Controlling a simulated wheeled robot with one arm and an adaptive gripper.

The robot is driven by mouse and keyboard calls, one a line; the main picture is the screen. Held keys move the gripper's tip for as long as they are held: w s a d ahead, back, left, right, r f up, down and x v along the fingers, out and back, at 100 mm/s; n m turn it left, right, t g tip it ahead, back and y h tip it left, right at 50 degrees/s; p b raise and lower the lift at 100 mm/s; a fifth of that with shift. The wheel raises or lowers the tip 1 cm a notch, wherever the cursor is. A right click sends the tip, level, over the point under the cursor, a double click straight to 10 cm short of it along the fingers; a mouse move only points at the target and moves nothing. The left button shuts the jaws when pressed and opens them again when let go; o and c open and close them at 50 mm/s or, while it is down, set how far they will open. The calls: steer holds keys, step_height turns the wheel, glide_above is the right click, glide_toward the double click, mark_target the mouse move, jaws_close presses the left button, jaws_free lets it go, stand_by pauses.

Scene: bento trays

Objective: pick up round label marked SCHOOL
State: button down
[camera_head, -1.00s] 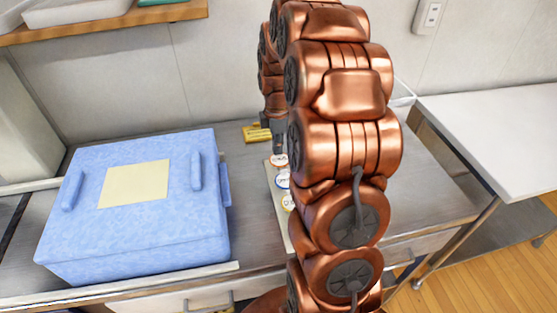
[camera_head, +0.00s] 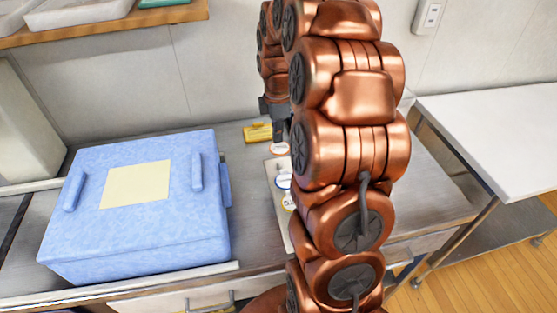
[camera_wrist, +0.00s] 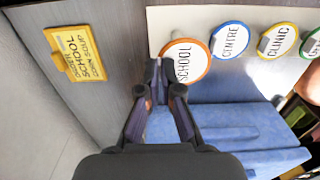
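The round SCHOOL label (camera_wrist: 189,63) is white with an orange rim; it also shows in the head view (camera_head: 279,149) just below my gripper (camera_head: 279,136). In the wrist view my gripper (camera_wrist: 160,72) has its fingertips close together at the label's left edge, shut on it. The label looks larger than its neighbours and appears raised off the pale board (camera_wrist: 222,16). The exact contact between fingertips and label is partly hidden.
A yellow SCHOOL card (camera_wrist: 75,54) lies near the wall. A blue lidded box (camera_head: 140,220) stands left.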

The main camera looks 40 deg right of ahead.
steer(key=shift+r, duration=0.35)
steer(key=shift+r, duration=1.4)
